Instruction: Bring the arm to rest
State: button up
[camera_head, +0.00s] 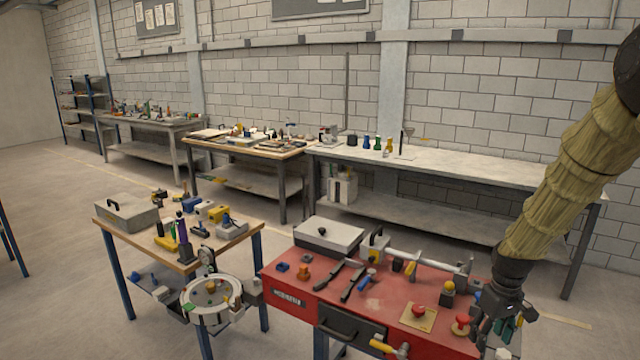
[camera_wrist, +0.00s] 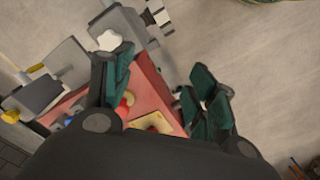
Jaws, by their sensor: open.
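My gripper (camera_head: 497,325) hangs at the end of my arm, over the right end of the red workbench (camera_head: 292,316) in the head view. In the wrist view my gripper (camera_wrist: 160,95) shows two dark green-padded fingers spread apart, with nothing held between them. The red bench top (camera_wrist: 150,85) lies below and beyond the fingers. My arm, in a tan ribbed sleeve, comes down from the upper right of the head view.
Red knobs (camera_head: 419,311) and a yellow-handled valve (camera_head: 388,347) stand close to my gripper. A wooden-topped table (camera_head: 215,240) with a round sand dish (camera_head: 211,300) stands to the left. A long grey bench (camera_head: 470,166) runs along the wall. Floor at right is clear.

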jog(key=s+a+f+b, duration=0.1)
jog(key=s+a+f, duration=0.25)
jog(key=f, duration=0.35)
jog(key=s+a+f+m, duration=0.1)
jog(key=s+a+f, duration=0.2)
jog(key=s+f, duration=0.3)
jog(key=s+a+f+b, duration=0.1)
jog(key=s+a+f, duration=0.2)
jog(key=f, duration=0.6)
jog(key=s+a+f, duration=0.3)
jog(key=s, duration=0.5)
jog(key=s+a+f+m+b, duration=0.1)
jog(key=s+a+f, duration=0.2)
jog(key=s, duration=0.6)
jog(key=s+a+f+m, duration=0.1)
jog(key=s+a+f, duration=0.2)
jog(key=s, duration=0.6)
notch_tip(320, 180, down, 2)
jog(key=shift+a+f, duration=0.1)
jog(key=shift+a, duration=0.15)
